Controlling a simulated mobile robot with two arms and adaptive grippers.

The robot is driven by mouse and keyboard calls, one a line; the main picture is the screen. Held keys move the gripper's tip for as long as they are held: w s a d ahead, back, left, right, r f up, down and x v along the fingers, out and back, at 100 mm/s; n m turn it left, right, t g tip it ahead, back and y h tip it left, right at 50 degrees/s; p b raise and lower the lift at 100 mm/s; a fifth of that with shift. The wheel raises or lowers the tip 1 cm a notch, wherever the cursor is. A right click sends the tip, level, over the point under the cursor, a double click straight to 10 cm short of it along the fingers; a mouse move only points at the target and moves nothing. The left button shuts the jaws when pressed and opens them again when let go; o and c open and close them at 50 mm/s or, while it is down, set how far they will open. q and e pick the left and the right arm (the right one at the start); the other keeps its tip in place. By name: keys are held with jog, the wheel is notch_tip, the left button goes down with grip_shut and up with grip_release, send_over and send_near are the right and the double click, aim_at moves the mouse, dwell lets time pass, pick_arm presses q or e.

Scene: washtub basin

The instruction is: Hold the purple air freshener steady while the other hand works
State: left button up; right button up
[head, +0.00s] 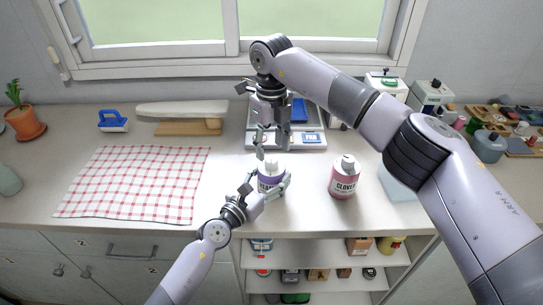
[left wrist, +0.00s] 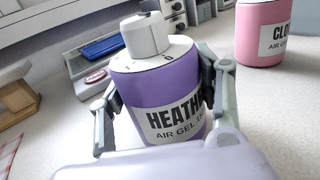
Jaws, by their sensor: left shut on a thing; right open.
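The purple air freshener (head: 267,181) stands upright on the counter, with a white top and a white cap; in the left wrist view (left wrist: 158,92) its label reads HEATHER AIR GEL in part. My left gripper (head: 272,190) is shut on its body, one finger on each side, as the left wrist view (left wrist: 165,88) shows. My right gripper (head: 270,146) is open and empty, pointing down just above the cap.
A pink CLOVER bottle (head: 345,178) stands to the right. A grey-white scale (head: 318,142) with a blue item is behind. A checkered cloth (head: 135,183) lies left, a wooden board (head: 188,127) behind it. Open shelves (head: 312,256) are below the counter's front edge.

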aim_at(271, 159)
jog(key=shift+f, duration=2.1)
jog(key=shift+c, duration=0.2)
grip_shut()
